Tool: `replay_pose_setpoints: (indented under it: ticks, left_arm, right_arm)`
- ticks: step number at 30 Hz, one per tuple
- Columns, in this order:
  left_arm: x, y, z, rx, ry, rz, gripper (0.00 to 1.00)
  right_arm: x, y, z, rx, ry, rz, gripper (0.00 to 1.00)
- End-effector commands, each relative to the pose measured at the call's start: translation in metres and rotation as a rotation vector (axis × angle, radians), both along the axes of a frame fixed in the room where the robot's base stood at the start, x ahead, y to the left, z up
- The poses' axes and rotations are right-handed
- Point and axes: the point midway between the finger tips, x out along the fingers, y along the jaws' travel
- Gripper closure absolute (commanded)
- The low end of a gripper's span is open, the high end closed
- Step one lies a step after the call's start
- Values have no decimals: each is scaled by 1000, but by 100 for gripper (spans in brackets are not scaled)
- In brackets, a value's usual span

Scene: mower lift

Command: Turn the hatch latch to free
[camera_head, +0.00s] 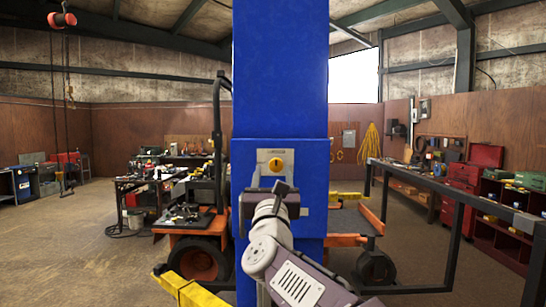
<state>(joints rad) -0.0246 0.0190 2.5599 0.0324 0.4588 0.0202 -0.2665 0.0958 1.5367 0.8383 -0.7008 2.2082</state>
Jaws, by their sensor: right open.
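My right gripper (276,190) is just below the latch in the picture, apart from the knob, and open. My right wrist and forearm rise from the lower right and hide the lower part of the plate and the panel below it. My left gripper is not in view.
An orange mower (200,245) stands behind the column, with a yellow lift arm (190,291) low in front. A dark metal rail frame (450,190) runs along the right, before red tool cabinets (485,156). Open floor (80,250) lies at left.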

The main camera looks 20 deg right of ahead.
Motion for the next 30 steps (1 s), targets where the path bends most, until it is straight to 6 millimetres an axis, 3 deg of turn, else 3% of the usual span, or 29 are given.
replay_pose_setpoints:
  ticks: [1, 4, 14, 20, 30]
  left_arm:
    - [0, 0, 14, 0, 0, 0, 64]
    - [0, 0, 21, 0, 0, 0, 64]
    - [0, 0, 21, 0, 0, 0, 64]
    - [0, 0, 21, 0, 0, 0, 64]
    - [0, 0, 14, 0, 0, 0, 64]
  right_arm:
    - [8, -3, 9, -1, 2, -3, 45]
    - [19, -6, 12, 0, 2, -1, 45]
    - [26, -8, 10, 0, 0, 0, 45]
    - [25, -7, 10, 0, 0, 1, 98]
    - [25, -8, 8, -33, 9, -1, 100]
